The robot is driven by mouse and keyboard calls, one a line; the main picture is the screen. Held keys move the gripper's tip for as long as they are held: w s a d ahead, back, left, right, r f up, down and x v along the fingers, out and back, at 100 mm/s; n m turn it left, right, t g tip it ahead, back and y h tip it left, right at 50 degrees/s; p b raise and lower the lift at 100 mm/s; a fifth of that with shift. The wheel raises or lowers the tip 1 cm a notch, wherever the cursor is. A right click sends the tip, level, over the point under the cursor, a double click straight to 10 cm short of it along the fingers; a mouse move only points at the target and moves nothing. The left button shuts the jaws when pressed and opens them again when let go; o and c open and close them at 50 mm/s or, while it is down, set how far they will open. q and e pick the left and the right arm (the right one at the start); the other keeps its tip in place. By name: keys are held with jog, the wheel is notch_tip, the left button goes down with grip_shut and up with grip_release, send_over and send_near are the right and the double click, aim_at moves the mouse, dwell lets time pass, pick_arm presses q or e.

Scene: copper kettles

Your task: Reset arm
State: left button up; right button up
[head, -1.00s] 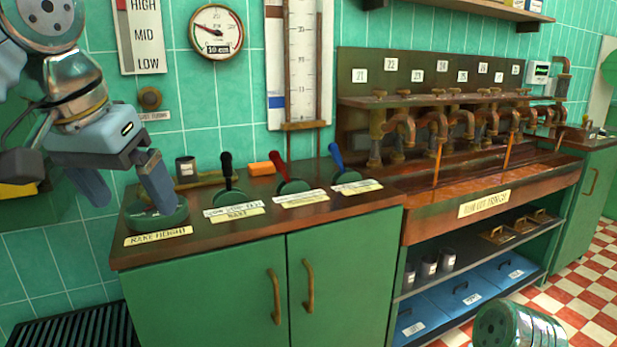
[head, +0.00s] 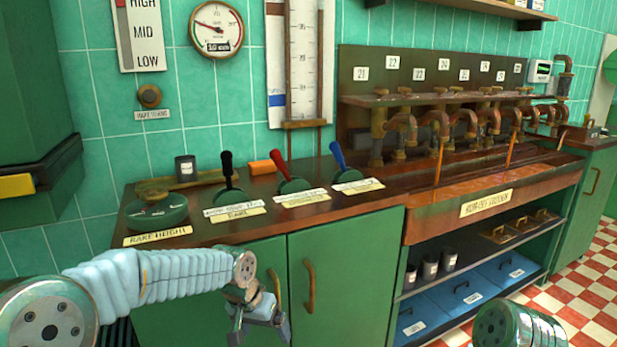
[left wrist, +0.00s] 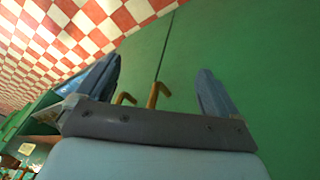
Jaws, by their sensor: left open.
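My left gripper (head: 262,330) is low in the head view, in front of the green cabinet (head: 345,290). Its arm comes in from the lower left, below the counter top. In the left wrist view, the left gripper (left wrist: 160,68) has its two blue fingers spread wide with nothing held between them. The cabinet doors and their brass handles show beyond the fingers. My right gripper is not in view; a green rounded link of mine shows at the lower right of the head view.
The counter carries a round green rake-height dial (head: 156,213), black (head: 228,170), red (head: 280,168) and blue (head: 337,155) levers, and a dark cup (head: 186,168). A copper trough (head: 470,185) with taps stands to the right. Checkered floor (head: 590,270) lies beyond.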

pick_arm(q)
jog(key=s+f+n+g+h, duration=0.1)
jog(key=s+f, duration=0.2)
jog(key=f, duration=0.5)
jog(key=s+f, duration=0.2)
jog(key=f, duration=0.5)
jog(key=s+f+n+h, duration=0.1)
jog(key=s+f+n, duration=0.3)
jog(key=s+f, duration=1.1)
jog(key=s, duration=0.3)
jog(key=shift+s+a+f+g, duration=0.3)
jog(key=shift+s+a, duration=0.1)
